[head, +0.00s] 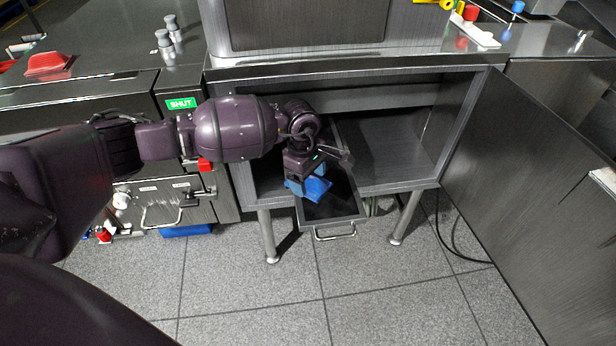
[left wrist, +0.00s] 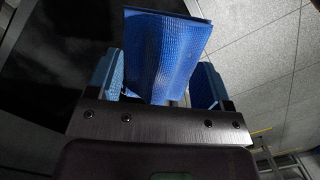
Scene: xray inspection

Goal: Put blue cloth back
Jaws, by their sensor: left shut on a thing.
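The blue cloth (head: 316,188) shows in the head view at the pulled-out dark tray (head: 345,205) of the open cabinet. In the left wrist view the cloth (left wrist: 165,50) stands up, folded, between the two blue finger pads. My left gripper (head: 308,180) is shut on the cloth, over the left part of the tray. The gripper also shows in the left wrist view (left wrist: 160,90). I cannot tell whether the cloth touches the tray. My right gripper is not in view.
The cabinet door (head: 530,190) stands open on the right. The tray's front handle (head: 335,235) juts out over the tiled floor. A drawer unit with a green "SHUT" label (head: 181,103) stands at left. The right part of the cabinet floor (head: 395,155) is bare.

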